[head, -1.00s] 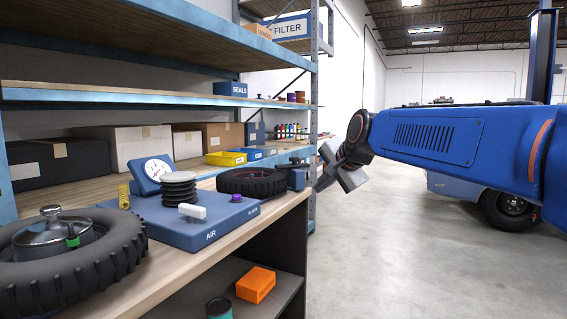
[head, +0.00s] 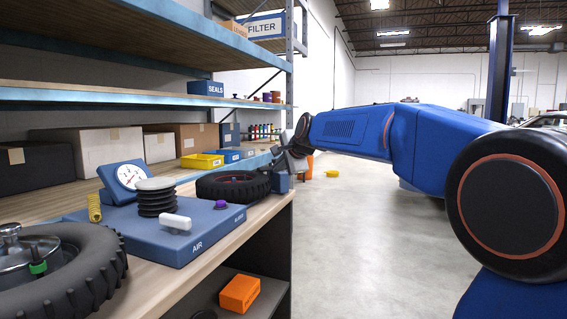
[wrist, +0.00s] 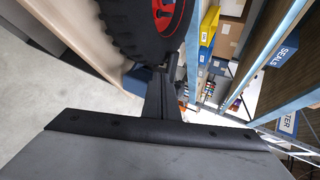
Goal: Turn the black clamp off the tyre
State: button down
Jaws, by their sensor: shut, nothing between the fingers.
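A black tyre with a red hub (head: 233,185) lies at the far end of the bench. It fills the top of the wrist view (wrist: 150,25). A blue block (head: 281,183) stands against its right side. My gripper (head: 284,164) is at the tyre's right edge, above the block; its fingers (wrist: 160,92) look shut and empty. A small dark piece, perhaps the black clamp (wrist: 142,73), shows between the tyre and the fingertips in the wrist view. In the head view my gripper hides that spot, and I cannot tell whether they touch.
A blue air unit (head: 185,232) with a gauge (head: 130,176) stands left of that tyre. A nearer tyre (head: 100,270) holds a metal pot. Shelves with boxes and bins line the back. An orange box (head: 239,293) sits below. The floor at right is open.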

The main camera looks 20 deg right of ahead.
aim_at(268, 170)
jog(key=shift+w+a+f, duration=0.15)
jog(key=shift+w+a, duration=0.05)
jog(key=shift+w, duration=0.65)
jog(key=shift+w+a+f, duration=0.1)
jog(key=shift+w+a, duration=0.05)
jog(key=shift+w, duration=0.75)
jog(key=shift+w+a+f, duration=0.15)
jog(key=shift+w+a, duration=0.05)
jog(key=shift+w, duration=0.65)
